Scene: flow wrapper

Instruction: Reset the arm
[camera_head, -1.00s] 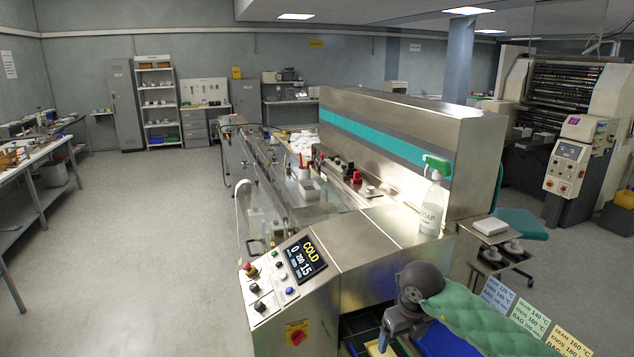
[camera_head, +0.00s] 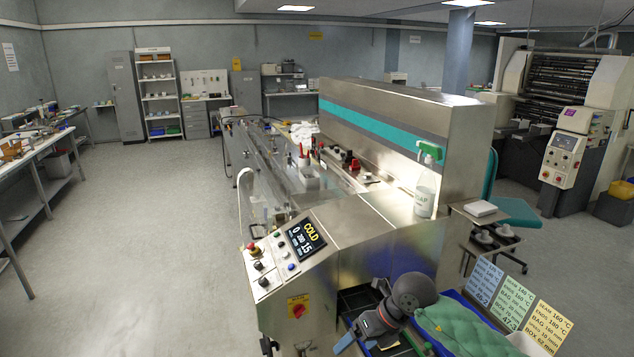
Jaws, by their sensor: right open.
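My right arm comes in from the bottom right, with a green quilted cover behind a dark grey round joint. My right gripper (camera_head: 360,341) is at the bottom centre, open, pointing down-left over the dark area beside the flow wrapper's near end. I see nothing between its fingers, though its tips are small and partly cut by the frame's bottom edge. My left gripper is not in view. The flow wrapper (camera_head: 400,125) stands in the middle. Its control panel (camera_head: 290,255) has a screen reading COLD.
A blue bin (camera_head: 453,297) lies partly behind my right arm. Cards (camera_head: 513,300) with temperatures stand at its right. A spray bottle (camera_head: 425,195) stands on the machine. A small side table (camera_head: 466,215) is at the right. The floor at the left is clear.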

